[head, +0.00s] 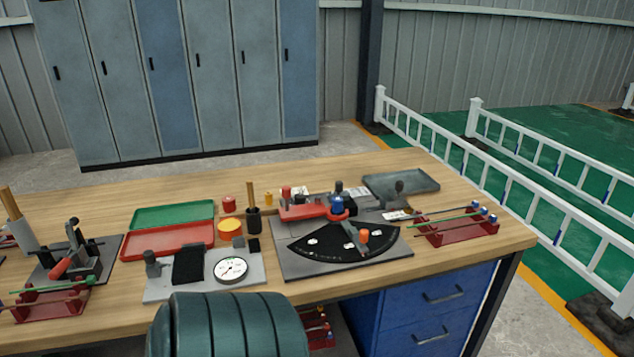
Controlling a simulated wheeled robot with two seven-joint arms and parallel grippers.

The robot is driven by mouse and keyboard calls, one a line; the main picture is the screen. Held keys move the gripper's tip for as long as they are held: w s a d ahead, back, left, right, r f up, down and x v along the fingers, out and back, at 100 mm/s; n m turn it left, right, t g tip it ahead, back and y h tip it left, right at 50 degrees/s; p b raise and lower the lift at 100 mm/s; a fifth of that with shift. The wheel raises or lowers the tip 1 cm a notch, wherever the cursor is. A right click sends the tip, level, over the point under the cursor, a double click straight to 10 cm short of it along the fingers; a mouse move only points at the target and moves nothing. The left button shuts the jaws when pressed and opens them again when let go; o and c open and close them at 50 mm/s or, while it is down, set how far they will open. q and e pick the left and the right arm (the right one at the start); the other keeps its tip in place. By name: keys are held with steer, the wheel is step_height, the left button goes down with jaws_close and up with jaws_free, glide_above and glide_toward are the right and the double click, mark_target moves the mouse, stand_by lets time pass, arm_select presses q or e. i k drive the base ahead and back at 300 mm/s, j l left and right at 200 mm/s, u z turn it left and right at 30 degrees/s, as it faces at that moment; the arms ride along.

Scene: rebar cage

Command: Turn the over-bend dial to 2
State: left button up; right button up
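A round white dial (231,269) with a dark rim and a pointer sits on a grey plate (205,290) near the table's front edge. Its marks are too small to read, so I cannot tell its setting. To its right is a bending station with a black fan-shaped scale (340,249) carrying small white labels. A red bar (303,212), a blue knob (338,206) and an orange-topped handle (363,237) are on that station. I cannot tell for certain which part is the over-bend dial. Neither of my grippers is in view.
A green tray (173,214) and a red tray (167,240) lie behind the plate. Red racks holding rods stand at the right (458,230) and left (52,303). A clamp device (72,255) is at the left; a grey tray (401,182) is at the back right.

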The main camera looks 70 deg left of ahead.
mark_target(299, 198)
steer(key=u, duration=2.05)
